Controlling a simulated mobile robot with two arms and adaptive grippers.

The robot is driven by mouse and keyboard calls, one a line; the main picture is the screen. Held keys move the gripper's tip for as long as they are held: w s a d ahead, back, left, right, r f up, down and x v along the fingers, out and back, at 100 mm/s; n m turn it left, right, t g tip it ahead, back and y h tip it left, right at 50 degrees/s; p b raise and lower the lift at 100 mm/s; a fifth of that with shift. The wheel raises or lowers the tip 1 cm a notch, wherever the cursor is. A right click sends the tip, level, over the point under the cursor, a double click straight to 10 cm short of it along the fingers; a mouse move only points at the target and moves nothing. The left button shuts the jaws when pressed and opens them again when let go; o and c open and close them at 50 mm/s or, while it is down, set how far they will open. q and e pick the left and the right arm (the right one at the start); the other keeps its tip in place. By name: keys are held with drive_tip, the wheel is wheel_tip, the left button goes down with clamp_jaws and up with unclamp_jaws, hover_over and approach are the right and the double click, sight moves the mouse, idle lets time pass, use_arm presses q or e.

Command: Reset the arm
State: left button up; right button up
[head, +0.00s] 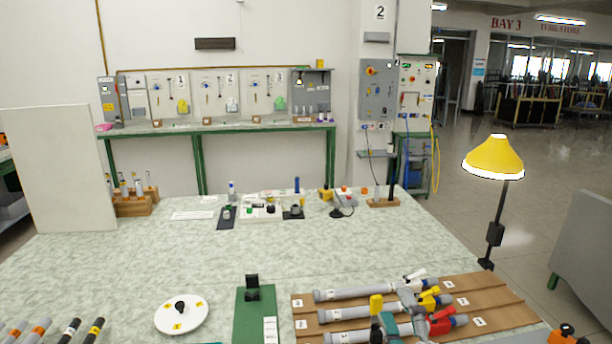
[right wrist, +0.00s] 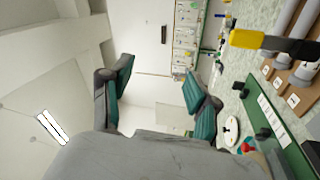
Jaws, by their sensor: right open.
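My right gripper (head: 384,326) shows at the bottom of the head view, in front of the brown rod board (head: 510,293). In the right wrist view its two teal-padded fingers (right wrist: 157,78) are spread wide, with nothing between them. It hides part of the grey rods (head: 352,293) lying on the board. The rods have white, yellow and red handled pieces at their right ends. My left gripper is not in view.
A green plate with a black block (head: 252,288) and a white round dish (head: 181,314) stand left of the board. A yellow lamp (head: 494,158) stands at the right edge. Banded rods (head: 88,331) lie front left. The middle of the table is mostly clear.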

drive_tip(key=s+d+f+m+g+h, duration=0.3)
drive_tip(key=s+f+m+g, duration=0.15)
drive_tip(key=f, duration=0.35)
drive_tip(key=s+d+f+m+g+h, duration=0.2)
drive_tip(key=s+d+f+m+g, duration=0.15)
drive_tip(key=f+m, duration=0.4)
drive_tip(key=s+a+f+m+g+y, duration=0.15)
drive_tip(key=s+f+g, duration=0.3)
drive_tip(key=s, duration=0.45)
drive_tip(key=s+f+m+g, duration=0.2)
drive_tip(key=s+f+g, duration=0.2)
drive_tip(key=s+f, duration=0.3)
wheel_tip(320, 180, down, 25)
drive_tip(key=s+g+b, duration=0.1)
drive_tip(key=s+b, duration=0.1)
drive_tip(key=s+d+f+g+b, duration=0.1)
drive_tip(key=s+d+f, duration=0.2)
drive_tip(key=s+f, duration=1.4)
wheel_tip(320, 180, down, 3)
drive_tip(key=shift+s+f+n+g+b, duration=0.2)
drive_tip(key=shift+s+n+g+b, duration=0.15)
drive_tip(key=shift+n, duration=0.1)
